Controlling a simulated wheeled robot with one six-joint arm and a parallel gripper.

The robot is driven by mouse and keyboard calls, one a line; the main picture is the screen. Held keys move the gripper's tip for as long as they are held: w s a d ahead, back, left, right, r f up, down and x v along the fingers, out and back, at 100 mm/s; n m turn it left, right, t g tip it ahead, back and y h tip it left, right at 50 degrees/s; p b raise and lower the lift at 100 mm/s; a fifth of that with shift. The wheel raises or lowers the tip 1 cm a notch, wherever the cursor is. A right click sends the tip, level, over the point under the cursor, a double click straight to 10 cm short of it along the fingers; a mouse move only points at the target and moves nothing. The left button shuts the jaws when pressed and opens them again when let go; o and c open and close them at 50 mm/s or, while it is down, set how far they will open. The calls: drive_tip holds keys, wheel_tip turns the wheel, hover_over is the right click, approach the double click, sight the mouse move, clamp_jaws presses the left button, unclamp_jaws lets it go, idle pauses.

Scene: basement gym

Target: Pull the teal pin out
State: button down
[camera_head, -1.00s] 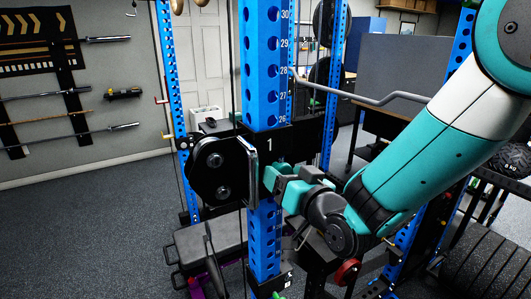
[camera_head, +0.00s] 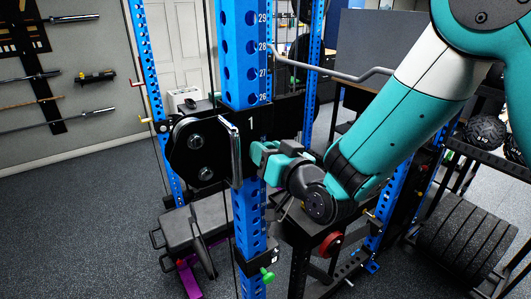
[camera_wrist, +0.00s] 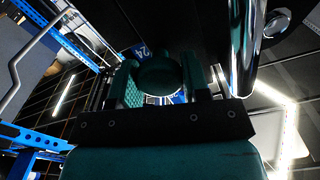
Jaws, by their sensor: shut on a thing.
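The teal pin's round knob (camera_wrist: 158,76) sits between the two teal fingers of my gripper (camera_wrist: 161,84) in the wrist view. My gripper is shut on it. In the head view my gripper (camera_head: 262,155) is at the right side of the blue rack upright (camera_head: 243,60), just below the black carriage plate marked 1 (camera_head: 251,122). The pin itself is hidden by the fingers there. Its shaft does not show, so I cannot tell how deep it sits in the carriage.
A chrome bar (camera_head: 234,152) stands just left of my gripper. A grey bent handle (camera_head: 330,72) crosses behind my arm. A green knob (camera_head: 267,275) is low on the upright. A padded bench (camera_head: 190,228) stands left; weight plates (camera_head: 465,235) are at right. Floor at lower left is clear.

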drive_tip(key=shift+b+v, duration=0.55)
drive_tip(key=shift+v, duration=0.25)
drive_tip(key=shift+f, duration=0.1)
drive_tip(key=c, duration=0.6)
unclamp_jaws()
